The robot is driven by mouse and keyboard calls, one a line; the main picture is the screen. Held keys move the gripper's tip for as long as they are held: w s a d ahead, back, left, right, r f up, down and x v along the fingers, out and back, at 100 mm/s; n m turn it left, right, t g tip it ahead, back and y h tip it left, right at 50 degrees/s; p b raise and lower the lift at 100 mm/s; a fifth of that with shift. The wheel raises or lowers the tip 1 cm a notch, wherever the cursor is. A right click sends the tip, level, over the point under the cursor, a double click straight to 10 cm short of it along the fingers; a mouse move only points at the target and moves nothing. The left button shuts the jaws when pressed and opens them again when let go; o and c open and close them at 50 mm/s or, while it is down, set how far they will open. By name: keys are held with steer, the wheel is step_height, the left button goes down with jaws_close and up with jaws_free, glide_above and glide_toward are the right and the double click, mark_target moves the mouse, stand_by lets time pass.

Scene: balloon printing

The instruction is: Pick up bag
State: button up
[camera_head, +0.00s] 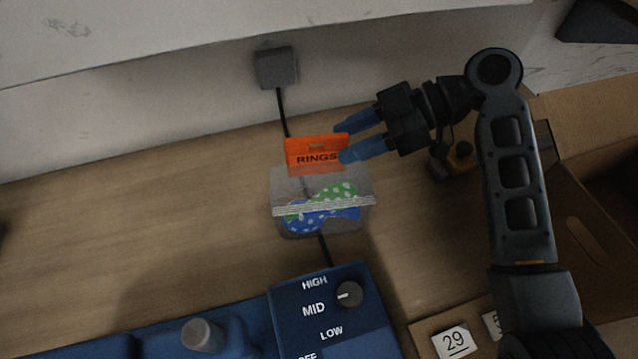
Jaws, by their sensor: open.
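The bag (285,183) is clear plastic with an orange header labelled "RINGS" (300,146) and a pale strip across its middle. Blue and green dotted pieces (318,207) show inside it. It is on the wooden table near the back wall. My gripper (343,142) comes in from the right with two blue fingertips apart, at the right end of the orange header. One fingertip is above the other in the picture, and they overlap the header's right edge. I cannot tell whether they touch it.
A grey plug (276,68) is on the wall, and its black cable (282,112) runs down behind the bag. A blue machine with a dial (349,294) stands in front. Cardboard boxes (590,230) and a "29" card (453,341) are at right. Table left of the bag is clear.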

mark_target(332, 147)
steer(key=shift+x, duration=2.3)
steer(key=shift+a+r, duration=0.1)
steer(key=shift+r, duration=0.05)
jaws_close()
